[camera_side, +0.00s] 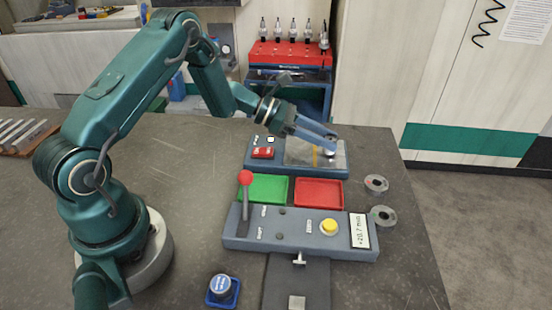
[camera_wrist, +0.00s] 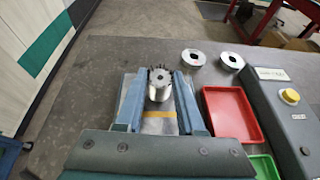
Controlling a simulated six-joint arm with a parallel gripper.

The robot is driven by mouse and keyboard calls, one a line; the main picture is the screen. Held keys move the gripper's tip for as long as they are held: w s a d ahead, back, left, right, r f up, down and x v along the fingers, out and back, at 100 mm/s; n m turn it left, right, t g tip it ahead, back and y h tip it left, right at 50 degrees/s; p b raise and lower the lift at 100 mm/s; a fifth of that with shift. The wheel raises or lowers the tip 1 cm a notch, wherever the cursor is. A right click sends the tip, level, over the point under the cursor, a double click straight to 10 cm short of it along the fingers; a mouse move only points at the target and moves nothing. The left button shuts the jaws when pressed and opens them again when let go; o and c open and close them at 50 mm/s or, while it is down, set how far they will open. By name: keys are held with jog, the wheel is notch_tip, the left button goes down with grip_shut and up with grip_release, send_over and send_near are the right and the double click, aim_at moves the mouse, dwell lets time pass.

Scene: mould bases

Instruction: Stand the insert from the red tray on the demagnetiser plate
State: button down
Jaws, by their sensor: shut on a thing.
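The insert (camera_wrist: 159,86), a silver cylinder with dark bristly bits around its top, is upright between the blue fingers of my gripper (camera_wrist: 157,88). My gripper (camera_side: 330,141) is shut on it, over the right part of the demagnetiser plate (camera_side: 300,152). In the side view the fingers partly hide the insert (camera_side: 331,152). The plate's grey surface with a yellow stripe also shows in the wrist view (camera_wrist: 158,126). I cannot tell whether the insert's base touches the plate. The red tray (camera_side: 319,194) is empty; it also shows in the wrist view (camera_wrist: 230,113).
A green tray (camera_side: 263,188) lies left of the red one. In front stands a grey gauge unit (camera_side: 290,240) with a red-knobbed lever and yellow button. Two metal rings (camera_side: 376,184) (camera_side: 382,216) lie at the right. A blue-rimmed holder (camera_side: 222,290) is near the front.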

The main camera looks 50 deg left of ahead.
jog(key=shift+c, duration=2.2)
grip_release()
jog(key=shift+v, duration=2.55)
